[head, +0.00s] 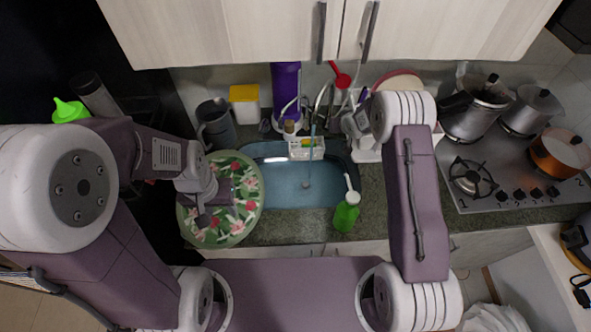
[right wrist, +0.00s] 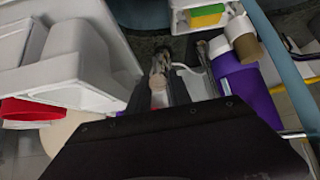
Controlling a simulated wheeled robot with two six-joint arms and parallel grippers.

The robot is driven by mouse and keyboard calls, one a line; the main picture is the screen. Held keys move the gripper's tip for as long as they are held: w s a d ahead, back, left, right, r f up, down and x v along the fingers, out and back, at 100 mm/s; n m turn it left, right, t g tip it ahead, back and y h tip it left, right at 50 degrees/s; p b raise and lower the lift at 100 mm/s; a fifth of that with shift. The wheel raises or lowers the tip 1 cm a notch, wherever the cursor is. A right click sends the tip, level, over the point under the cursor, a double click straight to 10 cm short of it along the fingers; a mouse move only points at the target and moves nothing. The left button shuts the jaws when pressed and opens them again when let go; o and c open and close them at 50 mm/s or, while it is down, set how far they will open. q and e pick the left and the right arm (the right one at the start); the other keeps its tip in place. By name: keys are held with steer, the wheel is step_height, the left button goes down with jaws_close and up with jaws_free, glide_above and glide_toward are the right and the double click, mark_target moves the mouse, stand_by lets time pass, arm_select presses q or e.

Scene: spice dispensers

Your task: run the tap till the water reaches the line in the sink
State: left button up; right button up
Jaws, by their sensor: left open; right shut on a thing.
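The sink (head: 281,195) is set in the counter and looks blue inside, with the drain (head: 306,184) showing through. The metal tap (head: 320,97) stands behind it, and a thin bluish stream (head: 312,130) appears to fall from it. I cannot make out the line or judge the water level against it. My right gripper (right wrist: 165,78) is shut on a small metallic part, seemingly the tap's handle (right wrist: 161,62); in the head view my wrist partly hides that spot. My left gripper (head: 221,199) is open over the round floral plate (head: 240,222), left of the sink.
A green soap bottle (head: 346,214) stands at the sink's front right. A sponge caddy (head: 306,149) sits at the sink's back edge. A purple bottle (head: 286,85), a yellow-lidded container (head: 244,100) and a dark jug (head: 214,126) stand behind. The stove (head: 500,180) with pots is at right.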

steer(key=shift+s+f+b, duration=0.35)
steer(key=shift+f+b, duration=0.4)
steer(key=shift+b, duration=0.15)
steer(key=shift+s+f, duration=0.2)
steer(key=shift+s, duration=0.05)
steer(key=shift+s+f+b, duration=0.25)
steer(key=shift+f+b, duration=0.4)
steer(key=shift+b, duration=0.25)
steer(key=o, duration=1.1)
steer(key=shift+c, duration=0.2)
steer(key=shift+r, duration=0.1)
